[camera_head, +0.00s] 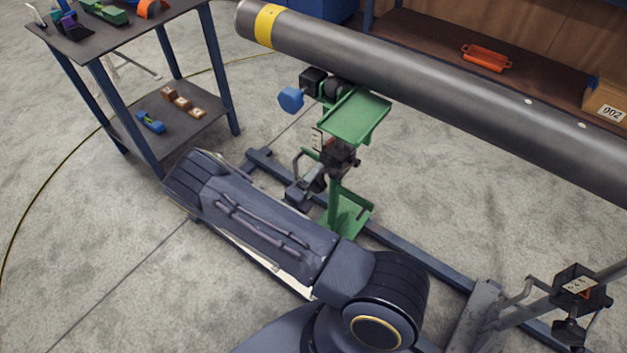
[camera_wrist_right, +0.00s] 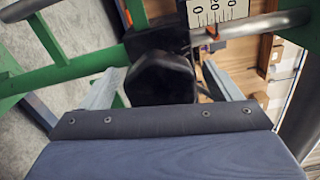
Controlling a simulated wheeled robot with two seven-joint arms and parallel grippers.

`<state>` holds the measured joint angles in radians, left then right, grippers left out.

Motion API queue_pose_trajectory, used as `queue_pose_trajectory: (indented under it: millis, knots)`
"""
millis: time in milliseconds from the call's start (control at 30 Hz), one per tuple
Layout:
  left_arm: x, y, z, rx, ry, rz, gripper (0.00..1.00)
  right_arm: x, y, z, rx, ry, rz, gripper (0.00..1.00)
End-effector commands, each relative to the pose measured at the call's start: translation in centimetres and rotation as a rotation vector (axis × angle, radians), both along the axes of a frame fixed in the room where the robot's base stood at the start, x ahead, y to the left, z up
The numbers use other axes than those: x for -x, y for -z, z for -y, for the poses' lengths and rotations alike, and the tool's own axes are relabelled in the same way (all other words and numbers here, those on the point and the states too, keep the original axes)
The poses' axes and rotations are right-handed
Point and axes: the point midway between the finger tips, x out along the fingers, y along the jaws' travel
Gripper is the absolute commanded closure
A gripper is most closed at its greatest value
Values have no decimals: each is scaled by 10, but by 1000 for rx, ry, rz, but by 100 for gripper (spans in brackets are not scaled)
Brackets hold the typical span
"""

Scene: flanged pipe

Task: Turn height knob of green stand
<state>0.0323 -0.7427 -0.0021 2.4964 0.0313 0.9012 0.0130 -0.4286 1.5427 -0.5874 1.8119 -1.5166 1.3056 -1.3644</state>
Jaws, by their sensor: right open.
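The green stand (camera_head: 357,118) stands under the pipe (camera_head: 420,65), with its green foot (camera_head: 350,212) on the floor. Its black height clamp (camera_head: 342,158) is on the post beside a white scale; the knob's outline is hard to tell in the head view. In the right wrist view the black knob (camera_wrist_right: 160,78) lies between the two grey fingers of my right gripper (camera_wrist_right: 163,90), near the scale (camera_wrist_right: 215,10). The fingers are open, with visible gaps on both sides of the knob. In the head view my right gripper (camera_head: 306,186) is partly hidden, just left of the post. My left gripper is not in view.
A blue-legged cart (camera_head: 185,120) with small parts stands at the upper left. A second stand's clamp (camera_head: 580,287) is at the lower right. A shelf with an orange part (camera_head: 486,57) is behind.

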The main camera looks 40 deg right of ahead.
Motion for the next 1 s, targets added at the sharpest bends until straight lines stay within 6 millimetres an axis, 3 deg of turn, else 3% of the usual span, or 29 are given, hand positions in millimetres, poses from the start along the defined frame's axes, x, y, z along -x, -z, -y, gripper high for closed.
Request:
queue_pose_trajectory:
  millis: [433, 1000]
  knots:
    - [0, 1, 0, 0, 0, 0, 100, 18, 1, -65, -1, -4, -1, 16]
    - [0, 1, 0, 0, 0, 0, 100, 21, 0, -72, -1, -1, -1, 16]
